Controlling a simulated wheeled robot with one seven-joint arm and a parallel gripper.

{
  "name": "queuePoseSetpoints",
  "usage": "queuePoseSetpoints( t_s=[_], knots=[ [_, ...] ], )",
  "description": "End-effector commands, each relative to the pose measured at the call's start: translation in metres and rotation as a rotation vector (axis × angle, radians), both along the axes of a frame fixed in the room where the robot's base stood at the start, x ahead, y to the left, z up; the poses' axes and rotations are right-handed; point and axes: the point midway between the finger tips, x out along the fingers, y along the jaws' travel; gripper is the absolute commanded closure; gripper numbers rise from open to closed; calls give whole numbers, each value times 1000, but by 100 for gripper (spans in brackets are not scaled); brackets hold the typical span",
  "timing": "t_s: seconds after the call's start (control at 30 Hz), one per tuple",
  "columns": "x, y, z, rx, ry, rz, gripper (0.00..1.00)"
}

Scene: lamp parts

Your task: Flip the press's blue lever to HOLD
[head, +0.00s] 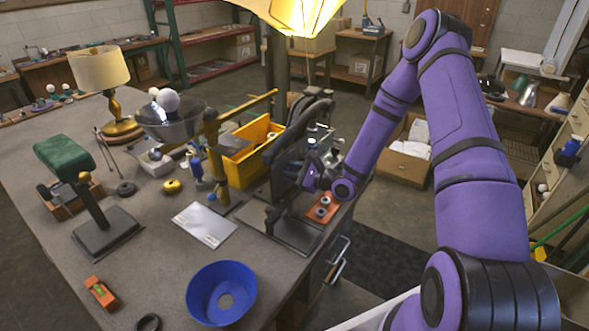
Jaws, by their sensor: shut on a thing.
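The press (284,178) is a dark upright frame on a flat dark base at the table's right edge, with a black arm across its top. The fingers are small and partly hidden against the dark press, so the exact contact is unclear. The lever's setting and any HOLD mark cannot be read.
An orange block with grey rings (322,209) sits beside the press, close below my wrist. A brass post (214,150), a white sheet (204,225) and a blue bowl-shaped shade (221,292) are to the left. A lit shade (296,15) hangs above.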

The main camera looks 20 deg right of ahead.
Motion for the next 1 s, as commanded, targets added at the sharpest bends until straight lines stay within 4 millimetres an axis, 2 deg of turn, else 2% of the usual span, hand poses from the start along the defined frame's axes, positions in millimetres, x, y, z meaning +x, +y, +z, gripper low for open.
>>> queuePoseSetpoints(
  t_s=[0.5,1.0],
  knots=[
    [-12,17,-5,-329,-218,-7,100],
    [-15,21,-8,-417,-276,-10,100]
  ],
)
